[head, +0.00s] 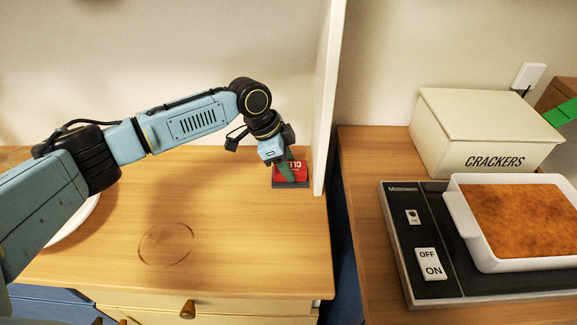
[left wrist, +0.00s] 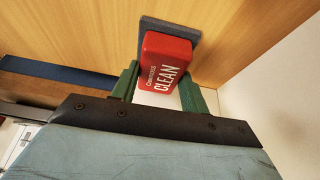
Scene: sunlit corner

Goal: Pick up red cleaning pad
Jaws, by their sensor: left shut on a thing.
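The red cleaning pad (head: 298,169) has white lettering and a grey base. It is at the back right of the left wooden counter, close to the white upright panel. In the left wrist view the pad (left wrist: 167,60) sits between the green fingers of my left gripper (left wrist: 160,88). In the head view the left gripper (head: 285,170) reaches down onto the pad and hides part of it. The left gripper is shut on the pad. I cannot tell whether the pad's base is touching the counter. My right gripper is not in view.
The wooden counter (head: 240,265) is mostly clear, with a dark ring stain (head: 166,244) and a partly hidden white plate (head: 80,225). A white panel (head: 327,100) stands right beside the pad. Right of a gap are a crackers box (head: 475,130), a switch-fitted appliance (head: 400,245) and a baking dish (head: 480,240).

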